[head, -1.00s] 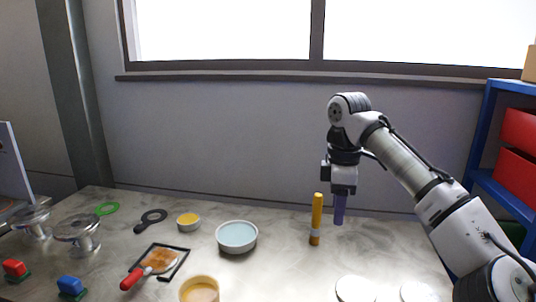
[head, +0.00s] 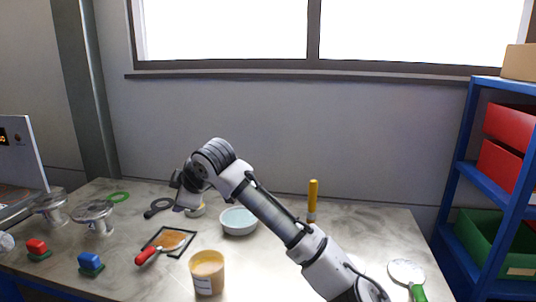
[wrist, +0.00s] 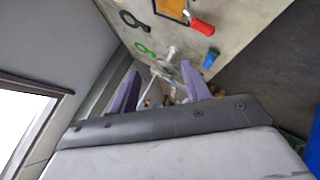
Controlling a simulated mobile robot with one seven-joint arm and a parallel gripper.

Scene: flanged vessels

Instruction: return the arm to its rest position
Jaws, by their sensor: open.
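My arm reaches from the lower right over the table (head: 330,231) in the head view. The fingers are not clear in the head view. In the wrist view my gripper (wrist: 160,93) shows two purple fingers spread apart, with nothing held between them. Past them the wrist view shows a tilted view of the table with a metal flanged vessel (wrist: 171,54).
Two metal flanged vessels (head: 94,213) stand at left beside a screen (head: 20,150). A pale blue bowl (head: 239,222), tan cup (head: 207,274), red-handled tool (head: 147,256) and yellow cylinder (head: 313,198) stand or lie on the table. A blue shelf (head: 462,150) with bins is at right.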

